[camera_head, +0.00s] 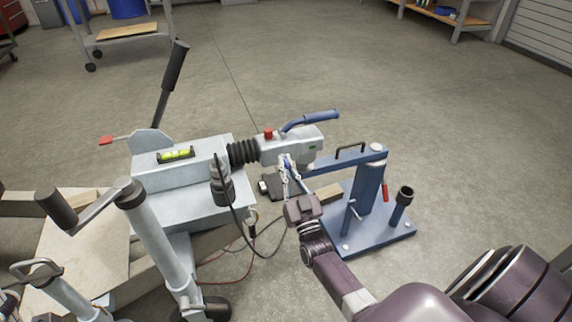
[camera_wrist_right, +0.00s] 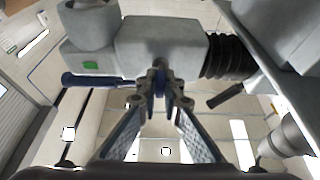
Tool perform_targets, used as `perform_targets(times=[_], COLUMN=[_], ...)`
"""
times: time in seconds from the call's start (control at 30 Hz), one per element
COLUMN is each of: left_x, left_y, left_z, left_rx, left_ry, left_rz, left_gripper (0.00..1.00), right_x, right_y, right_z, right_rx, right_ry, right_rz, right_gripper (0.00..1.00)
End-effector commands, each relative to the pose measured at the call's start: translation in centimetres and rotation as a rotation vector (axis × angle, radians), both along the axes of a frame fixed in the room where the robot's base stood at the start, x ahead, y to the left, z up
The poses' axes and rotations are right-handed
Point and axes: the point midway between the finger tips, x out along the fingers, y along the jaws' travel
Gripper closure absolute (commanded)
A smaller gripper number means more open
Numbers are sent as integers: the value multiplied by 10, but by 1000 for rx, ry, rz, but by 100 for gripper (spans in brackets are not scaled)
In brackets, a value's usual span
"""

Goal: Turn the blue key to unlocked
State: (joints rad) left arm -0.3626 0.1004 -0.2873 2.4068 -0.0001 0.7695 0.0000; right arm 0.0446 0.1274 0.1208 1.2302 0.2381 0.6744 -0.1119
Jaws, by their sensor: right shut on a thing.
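The blue key (camera_wrist_right: 160,88) sits at the underside of the grey coupling head (camera_head: 297,147), which also shows in the right wrist view (camera_wrist_right: 160,40). My right gripper (camera_head: 289,168) reaches up from below, and its fingertips (camera_wrist_right: 160,95) are closed around the key. In the head view the fingers mostly hide the key, and only a small bit of blue shows between them. The key's turn angle and any lock marking are too small to read. My left gripper is not in view.
The coupling has a blue handle (camera_head: 312,119) on top and a black bellows (camera_head: 243,151) behind. A blue stand (camera_head: 365,200) with a post is close on the right. A black plug and cable (camera_head: 222,185) hang at the left. Open floor lies beyond.

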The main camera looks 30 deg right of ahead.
Motion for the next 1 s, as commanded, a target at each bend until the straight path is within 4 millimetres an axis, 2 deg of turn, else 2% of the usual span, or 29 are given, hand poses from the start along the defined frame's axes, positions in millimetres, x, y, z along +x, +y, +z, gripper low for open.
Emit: perform_targets(times=[0.47, 0.5, 0.63, 1.0], left_x=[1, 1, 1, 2], left_y=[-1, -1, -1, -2], left_z=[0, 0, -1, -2], left_rx=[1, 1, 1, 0], left_ry=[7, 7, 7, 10], left_rz=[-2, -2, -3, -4], left_gripper=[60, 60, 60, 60], right_x=[2, 2, 2, -1], right_y=[-1, -1, -1, 0], right_z=[4, 4, 4, 1], right_rx=[11, 11, 10, 10], right_ry=[-9, -9, -9, -4], right_rz=[0, 0, 0, 0], right_gripper=[100, 89, 75, 75])
